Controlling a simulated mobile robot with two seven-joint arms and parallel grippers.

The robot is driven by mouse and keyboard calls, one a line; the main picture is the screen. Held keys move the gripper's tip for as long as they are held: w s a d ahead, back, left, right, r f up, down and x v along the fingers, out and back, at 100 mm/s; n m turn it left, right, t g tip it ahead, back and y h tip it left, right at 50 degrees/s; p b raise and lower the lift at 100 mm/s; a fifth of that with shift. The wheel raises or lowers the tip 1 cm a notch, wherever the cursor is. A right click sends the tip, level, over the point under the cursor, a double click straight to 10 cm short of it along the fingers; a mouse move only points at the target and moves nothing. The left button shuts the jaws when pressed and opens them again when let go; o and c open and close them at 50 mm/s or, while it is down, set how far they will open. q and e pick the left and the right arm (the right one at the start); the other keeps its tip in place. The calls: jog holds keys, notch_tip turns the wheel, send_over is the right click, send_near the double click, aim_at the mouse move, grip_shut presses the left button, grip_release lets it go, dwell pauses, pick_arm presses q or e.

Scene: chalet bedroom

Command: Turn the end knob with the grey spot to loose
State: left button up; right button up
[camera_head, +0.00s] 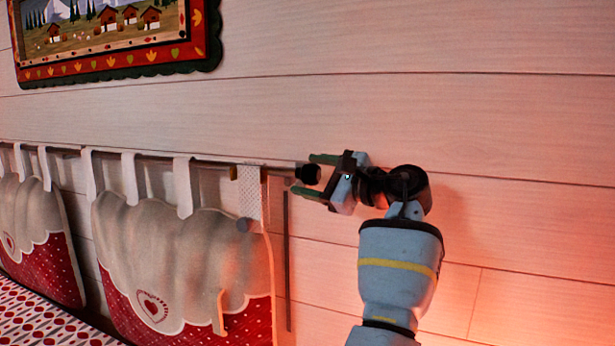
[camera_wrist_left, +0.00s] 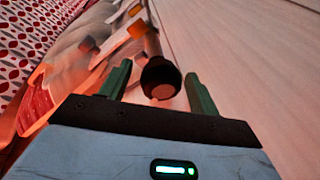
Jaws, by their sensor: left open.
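The end knob (camera_head: 308,174) is a black cylinder at the right end of a thin rod along the wall. In the left wrist view the knob (camera_wrist_left: 158,74) shows its end face with a dull greyish-pink round spot (camera_wrist_left: 163,91). My left gripper (camera_head: 304,175) is open, with one green finger above the knob and one below it. In the left wrist view the knob lies between the two fingers of the gripper (camera_wrist_left: 158,70), with a gap on both sides. My right gripper is not in view.
Cushions (camera_head: 180,250) hang by straps from the rod (camera_head: 215,162), left of the knob. A dark vertical strip (camera_head: 288,260) runs down the wall below it. A framed picture (camera_head: 110,35) hangs at upper left. The plank wall (camera_head: 480,120) is bare on the right.

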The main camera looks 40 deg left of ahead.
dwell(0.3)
pick_arm(q)
jog(key=c, duration=1)
